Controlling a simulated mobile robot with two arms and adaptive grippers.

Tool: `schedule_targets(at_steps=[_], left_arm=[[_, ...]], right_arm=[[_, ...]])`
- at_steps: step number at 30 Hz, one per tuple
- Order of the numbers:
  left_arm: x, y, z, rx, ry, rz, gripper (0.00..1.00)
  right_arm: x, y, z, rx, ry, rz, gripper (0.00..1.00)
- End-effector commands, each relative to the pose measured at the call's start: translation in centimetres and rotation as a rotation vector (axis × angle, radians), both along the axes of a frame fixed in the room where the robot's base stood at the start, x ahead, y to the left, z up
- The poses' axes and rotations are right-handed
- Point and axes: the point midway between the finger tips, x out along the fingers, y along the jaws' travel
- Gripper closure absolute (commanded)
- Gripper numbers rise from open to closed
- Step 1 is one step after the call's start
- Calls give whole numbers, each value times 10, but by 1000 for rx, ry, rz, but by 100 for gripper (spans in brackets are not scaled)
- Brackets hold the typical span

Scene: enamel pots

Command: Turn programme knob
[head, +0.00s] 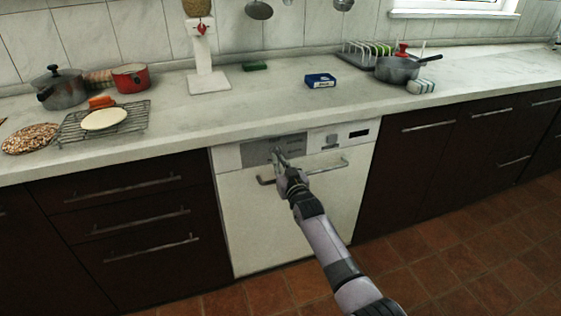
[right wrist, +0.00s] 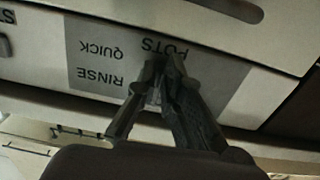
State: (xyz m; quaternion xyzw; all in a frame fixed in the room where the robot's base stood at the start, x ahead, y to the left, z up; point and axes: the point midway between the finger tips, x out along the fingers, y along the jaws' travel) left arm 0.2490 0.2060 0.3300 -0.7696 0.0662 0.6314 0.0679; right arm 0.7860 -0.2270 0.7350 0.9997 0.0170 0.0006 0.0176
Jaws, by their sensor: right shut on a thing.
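The white dishwasher (head: 331,199) stands under the counter, between dark drawer fronts. Its control panel (head: 256,150) has a grey label plate, which the right wrist view shows upside down with the words POTS, QUICK and RINSE (right wrist: 104,58). My right gripper (head: 277,156) is at this plate, its fingers close together. In the right wrist view the fingertips (right wrist: 165,62) meet over the plate beside the word POTS. They are shut on the programme knob, which the fingers mostly hide. My left gripper is not in view.
The dishwasher's bar handle (head: 325,167) runs just below the panel, close to my right gripper. On the counter above are a grey pot (head: 60,90), a red pot (head: 131,77), a wire rack (head: 75,128), a blue box (head: 320,81) and a saucepan (head: 397,69).

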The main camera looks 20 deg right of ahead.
Motion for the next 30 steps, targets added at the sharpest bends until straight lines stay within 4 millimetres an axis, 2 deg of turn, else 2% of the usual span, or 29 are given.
schedule_targets(at_steps=[19,20,21,28,30], left_arm=[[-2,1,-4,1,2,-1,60],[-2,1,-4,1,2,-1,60],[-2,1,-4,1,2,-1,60],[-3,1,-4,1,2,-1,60],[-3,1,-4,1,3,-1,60]], right_arm=[[-1,1,-3,54,7,0,100],[-1,1,-3,54,7,0,90],[-1,1,-3,53,7,0,88],[0,1,-1,51,4,0,72],[0,1,-1,51,4,0,72]])
